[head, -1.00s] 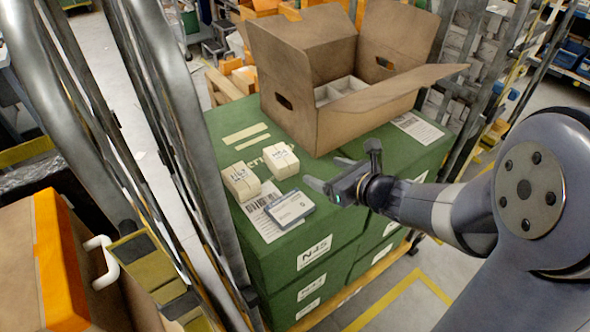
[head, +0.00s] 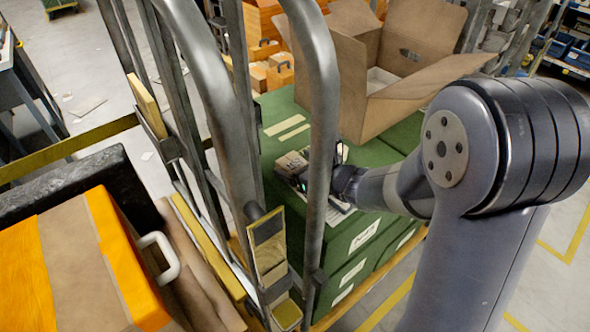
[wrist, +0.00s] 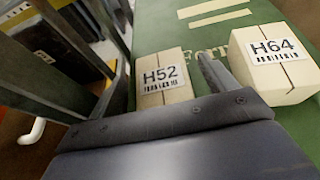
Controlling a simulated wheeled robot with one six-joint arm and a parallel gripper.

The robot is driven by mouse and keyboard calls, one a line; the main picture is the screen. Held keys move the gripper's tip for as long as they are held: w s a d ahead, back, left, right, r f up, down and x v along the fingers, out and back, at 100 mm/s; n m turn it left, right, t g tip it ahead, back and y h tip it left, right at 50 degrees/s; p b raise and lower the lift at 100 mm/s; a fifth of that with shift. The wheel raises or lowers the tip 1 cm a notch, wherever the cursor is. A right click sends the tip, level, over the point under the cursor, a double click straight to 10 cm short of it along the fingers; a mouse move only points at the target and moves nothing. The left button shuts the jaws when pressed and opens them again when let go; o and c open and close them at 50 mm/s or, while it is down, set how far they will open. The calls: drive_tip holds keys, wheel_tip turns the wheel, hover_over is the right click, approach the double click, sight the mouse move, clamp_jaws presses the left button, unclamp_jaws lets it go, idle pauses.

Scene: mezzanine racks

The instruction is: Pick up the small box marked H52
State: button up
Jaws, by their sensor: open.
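The small box marked H52 (wrist: 163,78) is a cream carton with a white label, standing on the green crate top (wrist: 150,22) in the wrist view. My gripper (wrist: 164,68) is open, with one finger on each side of this box; I cannot tell whether they touch it. A similar box marked H64 (wrist: 275,62) stands just right of my right finger. In the head view my gripper (head: 308,178) is over the green crates, partly hidden behind a metal rack post. A small box (head: 291,163) shows beside it there, its marking unreadable.
A large open cardboard box (head: 400,85) stands behind my arm on the green crates (head: 350,240). A grey metal post (head: 322,110) crosses the head view close to my gripper. An orange and brown box (head: 85,265) is at the lower left.

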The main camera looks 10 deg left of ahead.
drive_tip(key=shift+w+a+f, duration=0.2)
drive_tip(key=shift+w+a, duration=0.05)
drive_tip(key=shift+a, duration=0.05)
drive_tip(key=c, duration=1.1)
